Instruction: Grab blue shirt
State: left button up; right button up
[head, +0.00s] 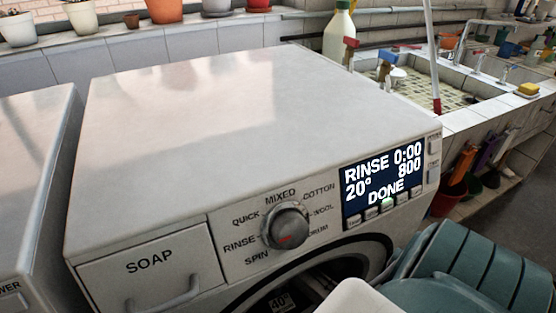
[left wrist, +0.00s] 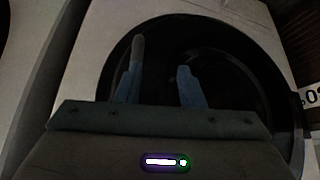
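No blue shirt can be made out in either view. The washing machine (head: 190,120) fills the middle of the head view, and its round front opening (head: 330,280) shows only in part at the bottom edge. My left gripper (left wrist: 160,72) shows in the left wrist view with its two bluish fingers apart and nothing seen between them. It faces the dark round opening (left wrist: 235,75) of a light-coloured machine; the inside is too dark to tell what lies there. My right gripper is in neither view.
The machine's display (head: 384,175) reads "RINSE 0:00, 20°, 800, DONE". Its knob (head: 286,226) and soap drawer (head: 150,270) are on the front. A tiled sink (head: 425,90) stands behind; the machine's top is clear.

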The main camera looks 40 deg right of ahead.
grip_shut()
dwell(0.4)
